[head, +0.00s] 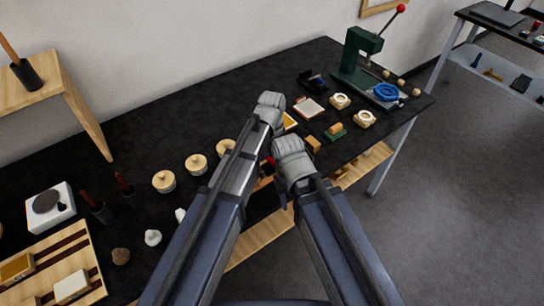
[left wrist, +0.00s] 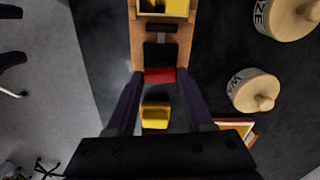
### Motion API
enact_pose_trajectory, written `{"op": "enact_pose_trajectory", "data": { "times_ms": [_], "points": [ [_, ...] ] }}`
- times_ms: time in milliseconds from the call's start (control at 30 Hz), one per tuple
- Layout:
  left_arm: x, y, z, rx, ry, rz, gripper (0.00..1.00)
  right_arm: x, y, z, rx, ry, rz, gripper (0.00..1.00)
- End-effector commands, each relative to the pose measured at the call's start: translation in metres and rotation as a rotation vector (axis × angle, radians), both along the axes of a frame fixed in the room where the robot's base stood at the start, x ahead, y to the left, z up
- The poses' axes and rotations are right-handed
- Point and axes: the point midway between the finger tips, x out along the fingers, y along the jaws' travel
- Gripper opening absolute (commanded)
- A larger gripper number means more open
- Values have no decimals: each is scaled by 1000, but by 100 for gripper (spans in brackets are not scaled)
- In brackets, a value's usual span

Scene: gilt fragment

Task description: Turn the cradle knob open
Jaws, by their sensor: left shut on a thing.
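The cradle (left wrist: 134,45) is a long wooden piece in the left wrist view, with a black middle part and a yellow block at its far end. A red knob (left wrist: 160,76) shows at its near end. My left gripper (left wrist: 161,80) has its two dark fingers on either side of this knob and is shut on it. A yellow piece (left wrist: 155,116) shows between the fingers, nearer the wrist. In the head view my arms cover most of the cradle, and only a bit of red (head: 271,160) shows.
Round wooden-lidded pots (head: 196,164) stand left of my arms on the black table. A green press (head: 358,58) with a red-tipped lever stands at the back right. Small wooden pieces (head: 364,119) lie near it. A wooden tray (head: 82,258) is at the lower left.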

Motion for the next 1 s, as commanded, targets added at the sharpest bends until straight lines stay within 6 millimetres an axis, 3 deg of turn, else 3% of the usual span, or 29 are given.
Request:
{"op": "enact_pose_trajectory", "data": {
  "times_ms": [400,900,933,1000],
  "points": [
    [0,0,0,1,1,-139,0,0,0,0,0,0,0,50],
    [0,0,0,1,1,-152,0,0,0,0,0,0,0,50],
    [0,0,0,1,1,-152,56,0,0,0,0,0,0,50],
    [0,0,0,1,1,-151,64,0,0,0,0,0,0,50]
  ]
}}
